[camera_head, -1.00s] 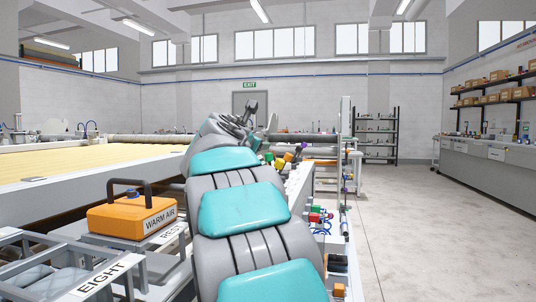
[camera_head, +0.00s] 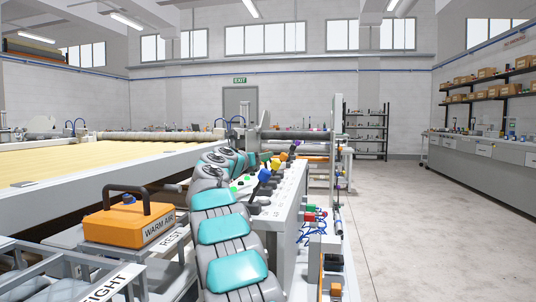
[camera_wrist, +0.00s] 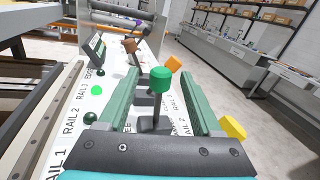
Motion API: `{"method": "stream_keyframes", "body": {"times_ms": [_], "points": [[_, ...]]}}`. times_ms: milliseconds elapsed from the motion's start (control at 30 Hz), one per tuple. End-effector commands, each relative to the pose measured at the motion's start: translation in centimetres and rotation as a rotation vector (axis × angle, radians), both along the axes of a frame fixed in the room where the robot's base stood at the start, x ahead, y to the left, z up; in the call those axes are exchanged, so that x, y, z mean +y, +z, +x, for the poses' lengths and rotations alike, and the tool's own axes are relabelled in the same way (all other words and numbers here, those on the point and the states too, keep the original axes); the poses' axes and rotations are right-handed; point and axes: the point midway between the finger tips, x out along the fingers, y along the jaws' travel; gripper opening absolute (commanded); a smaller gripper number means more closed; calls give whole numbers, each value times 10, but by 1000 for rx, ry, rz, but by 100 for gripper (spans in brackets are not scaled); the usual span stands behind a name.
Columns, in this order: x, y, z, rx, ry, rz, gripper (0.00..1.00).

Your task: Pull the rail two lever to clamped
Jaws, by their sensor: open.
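In the wrist view my gripper (camera_wrist: 160,74) is open, with a green finger on each side of an upright lever with a green knob (camera_wrist: 161,79). No firm grip on it shows. The panel (camera_wrist: 56,165) has RAIL 1, RAIL 2 and RAIL 3 labels along its left side. Labels beside the levers are partly hidden, so I cannot tell for sure which lever is rail two. A yellow knob (camera_wrist: 234,127) is just outside the right finger, and an orange knob (camera_wrist: 173,64) is farther ahead.
In the head view a blue knob (camera_head: 264,175) and a yellow knob (camera_head: 275,166) stand on the panel beside my arm. An orange WARM AIR case (camera_head: 128,223) sits on a stand at left. The wide quilting bed (camera_head: 90,165) lies behind. The floor at right is clear.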

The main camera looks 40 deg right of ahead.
Motion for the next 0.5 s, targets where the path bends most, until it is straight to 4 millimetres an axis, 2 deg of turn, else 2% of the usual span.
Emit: {"method": "stream_keyframes", "body": {"times_ms": [300, 500], "points": [[-33, 1, 15, -2, -2, 1, 66], [-46, 0, 22, 1, -1, 4, 66]]}}
